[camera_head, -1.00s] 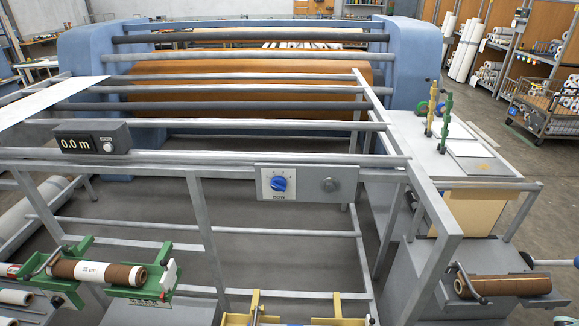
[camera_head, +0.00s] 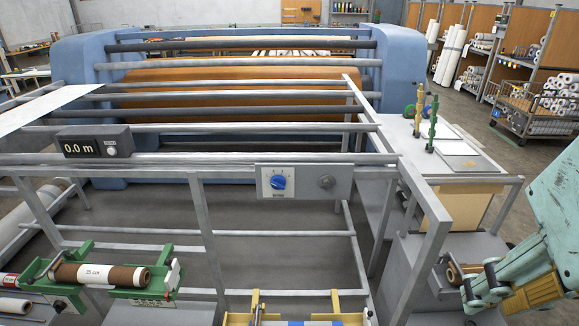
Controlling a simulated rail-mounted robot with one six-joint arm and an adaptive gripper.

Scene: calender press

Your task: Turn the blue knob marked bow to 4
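The blue knob (camera_head: 278,182) sits on a white plate on a grey panel (camera_head: 335,182) fixed to the front rail of the frame. Small marks ring the knob, and a label lies below it; both are too small to read surely, as is the knob's setting. My teal arm reaches in from the right edge. My gripper (camera_head: 485,285) is low at the right, well apart from the knob, in front of the brown roll there. Its fingers are partly cut off or unclear, so I cannot tell whether it is open or shut.
A black 0.0 m counter (camera_head: 94,144) stands on the left rail. A green cradle (camera_head: 140,292) holds a brown roll. A grey side table (camera_head: 465,185) bears green and yellow stands. The space before the knob is clear.

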